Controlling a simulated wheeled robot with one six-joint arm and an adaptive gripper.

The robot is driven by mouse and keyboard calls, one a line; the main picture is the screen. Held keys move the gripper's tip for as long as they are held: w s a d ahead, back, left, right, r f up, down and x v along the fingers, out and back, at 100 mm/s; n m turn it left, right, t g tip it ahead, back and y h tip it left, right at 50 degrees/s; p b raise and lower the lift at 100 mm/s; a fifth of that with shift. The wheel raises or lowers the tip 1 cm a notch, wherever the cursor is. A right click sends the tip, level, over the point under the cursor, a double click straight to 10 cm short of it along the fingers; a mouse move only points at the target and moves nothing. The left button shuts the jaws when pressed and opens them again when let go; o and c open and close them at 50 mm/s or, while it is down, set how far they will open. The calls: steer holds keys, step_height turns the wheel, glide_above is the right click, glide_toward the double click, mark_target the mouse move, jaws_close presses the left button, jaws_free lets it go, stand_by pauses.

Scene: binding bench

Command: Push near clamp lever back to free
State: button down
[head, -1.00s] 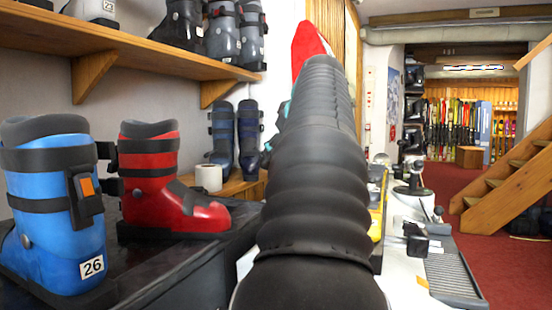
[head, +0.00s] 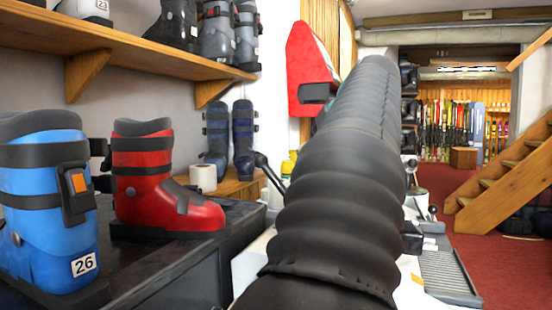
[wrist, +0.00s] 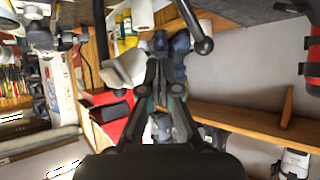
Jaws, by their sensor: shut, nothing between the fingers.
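A clamp lever, a dark rod with a black ball knob (head: 261,159), rises from the bench just left of my arm in the head view. The ball-ended lever (wrist: 203,46) also shows in the wrist view, up and to the right of my fingers. My gripper (wrist: 163,85) is shut and empty in the wrist view, apart from the lever knob. In the head view my own arm hides the gripper and much of the bench. Another dark ball-ended lever (head: 412,163) shows right of my arm.
A blue boot (head: 45,205) and a red boot (head: 150,180) stand on the dark bench at left. A white roll (head: 203,177) stands behind them. A wooden shelf (head: 130,45) holds boots above. A red panel (head: 306,65) is behind my arm. Red floor lies open at right.

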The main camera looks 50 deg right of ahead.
steer(key=s+m+t, duration=0.1)
steer(key=m, duration=0.3)
steer(key=m+t, duration=0.3)
steer(key=m, duration=0.6)
glide_toward(266, 162)
steer(key=w+d, duration=0.4)
steer(key=d, duration=0.2)
steer(key=shift+w+a+f+y, duration=0.1)
steer(key=shift+w+a+y, duration=0.2)
steer(key=shift+w+a, duration=0.35)
steer(key=shift+w+a+f, duration=0.2)
steer(key=shift+w+f, duration=0.1)
steer(key=shift+w, duration=0.25)
steer(key=w+f, duration=0.1)
steer(key=w+a+f, duration=0.1)
steer(key=w, duration=0.1)
steer(key=shift+b, duration=0.4)
steer(key=shift+r, duration=0.15)
steer(key=shift+s+d, duration=0.1)
